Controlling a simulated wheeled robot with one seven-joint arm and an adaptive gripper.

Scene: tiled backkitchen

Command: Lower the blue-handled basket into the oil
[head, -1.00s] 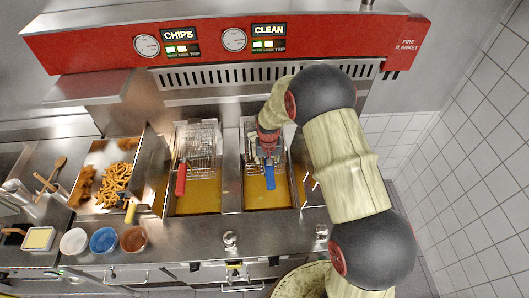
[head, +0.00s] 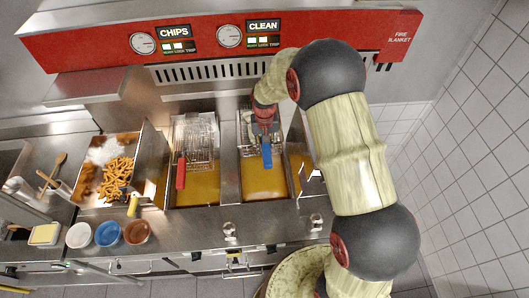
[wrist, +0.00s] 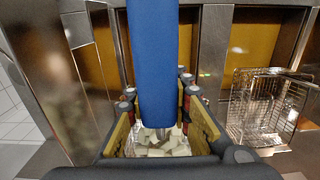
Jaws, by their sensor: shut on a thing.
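The blue handle (head: 267,155) of the basket lies over the right fryer tank, labelled CLEAN above, in the head view. My gripper (head: 264,128) is shut on this handle near its rear end. The wrist view shows the handle (wrist: 152,70) upright between my fingers. The wire basket (head: 246,125) is at the back of the tank, partly hidden by my gripper. Pale pieces (wrist: 163,146) show beneath the fingers in the wrist view. Yellow oil (head: 262,183) is visible in front of the handle. How deep the basket sits is unclear.
A red-handled basket (head: 181,172) sits in the left tank (head: 193,194), labelled CHIPS. A tray with chips (head: 118,172) and a whitish patch (head: 108,150) stands farther left. Several bowls line the counter front. A metal wall panel (head: 300,150) flanks the right tank.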

